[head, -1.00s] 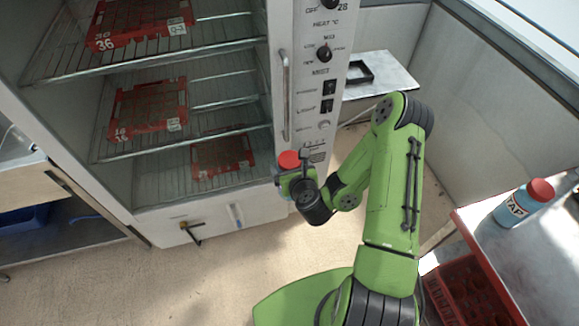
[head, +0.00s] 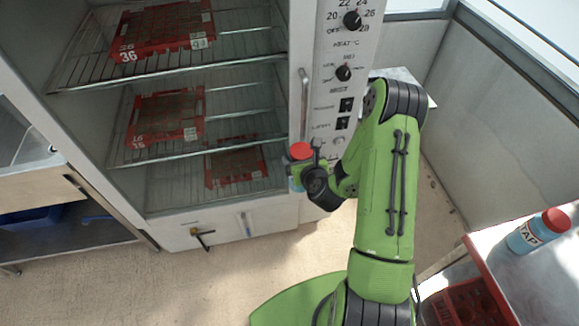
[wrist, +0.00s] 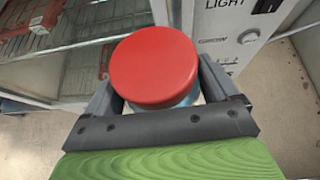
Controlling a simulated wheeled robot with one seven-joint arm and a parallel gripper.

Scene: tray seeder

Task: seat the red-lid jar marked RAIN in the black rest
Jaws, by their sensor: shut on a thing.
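A red-lidded jar (head: 301,151) is held upright in my gripper (head: 312,172), in front of the cabinet's control column. In the wrist view the red lid (wrist: 157,66) fills the middle, with the jaws (wrist: 160,100) closed on both sides of the jar. The jar's marking is hidden, so I cannot read its name. The black rest is not visible now; my arm covers most of the small shelf (head: 400,74) beside the cabinet.
The open cabinet holds red seed trays (head: 165,118) on wire shelves (head: 230,127). Its control panel (head: 343,72) is just behind the jar. The floor (head: 200,280) in front of the cabinet is clear.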

